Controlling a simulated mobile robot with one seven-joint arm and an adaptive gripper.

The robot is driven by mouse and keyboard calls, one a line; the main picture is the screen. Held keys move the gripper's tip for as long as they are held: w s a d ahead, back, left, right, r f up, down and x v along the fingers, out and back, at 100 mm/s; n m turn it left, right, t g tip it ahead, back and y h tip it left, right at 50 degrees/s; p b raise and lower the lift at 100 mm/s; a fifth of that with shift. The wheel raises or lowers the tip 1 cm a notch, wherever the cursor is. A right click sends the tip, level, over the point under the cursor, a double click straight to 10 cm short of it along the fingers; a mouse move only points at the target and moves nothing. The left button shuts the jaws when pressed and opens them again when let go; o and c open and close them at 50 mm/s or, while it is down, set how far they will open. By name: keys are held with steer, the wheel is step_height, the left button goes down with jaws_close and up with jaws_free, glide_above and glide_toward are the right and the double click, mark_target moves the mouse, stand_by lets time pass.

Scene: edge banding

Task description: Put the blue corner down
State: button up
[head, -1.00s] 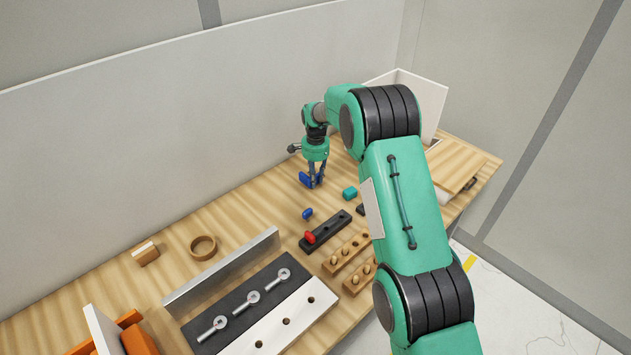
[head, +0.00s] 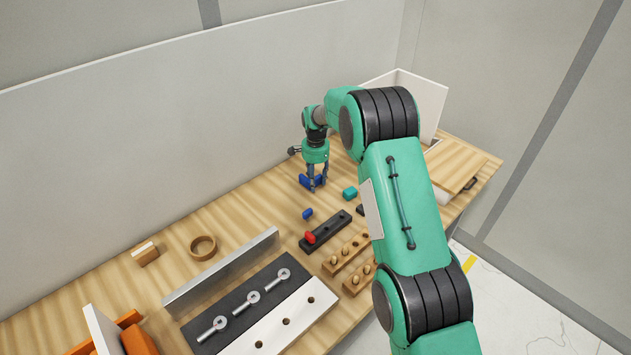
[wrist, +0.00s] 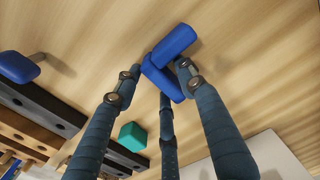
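The blue corner (head: 304,181), an L-shaped block, appears to rest on the wooden bench top below my gripper (head: 316,186). In the wrist view the corner (wrist: 172,45) lies between and just beyond the fingertips. My gripper's three fingers are spread around it; a small gap shows at the left finger, while the right fingertip overlaps the corner's edge, so contact there cannot be told. The corner's underside is hidden.
A teal block (head: 350,193) and a small blue piece (head: 307,213) lie close by. A black holder with a red piece (head: 325,232) and wooden peg blocks (head: 346,253) stand nearer. Bare bench lies left of the gripper. A grey wall panel (head: 200,120) stands behind.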

step_height(320, 180, up, 11)
steer(key=shift+f+p, duration=0.2)
steer(key=shift+p, duration=0.45)
steer(key=shift+r, duration=0.8)
steer(key=s+d+r+n+t, duration=0.1)
steer(key=s+d+r, duration=0.4)
steer(key=s+r, duration=0.3)
steer(key=s+d+r+n+t, duration=0.1)
steer(key=s+d+r+n, duration=0.1)
steer(key=s+d+r, duration=0.6)
steer(key=s+d+r+n+t, duration=0.15)
steer(key=s+r, duration=0.45)
steer(key=r, duration=0.6)
steer(key=s+d+r+n, duration=0.1)
steer(key=s+d+r, duration=0.15)
steer(key=s, duration=0.65)
steer(key=s+d+r+n, duration=0.15)
steer(key=s+d, duration=0.25)
steer(key=s, duration=0.4)
steer(key=s+d+f+n+t, duration=0.1)
steer(key=s+d+f, duration=0.1)
steer(key=s, duration=0.7)
steer(key=s+d+f+n+t, duration=0.1)
steer(key=s+f, duration=0.1)
steer(key=s, duration=0.8)
steer(key=shift+d+f, duration=0.4)
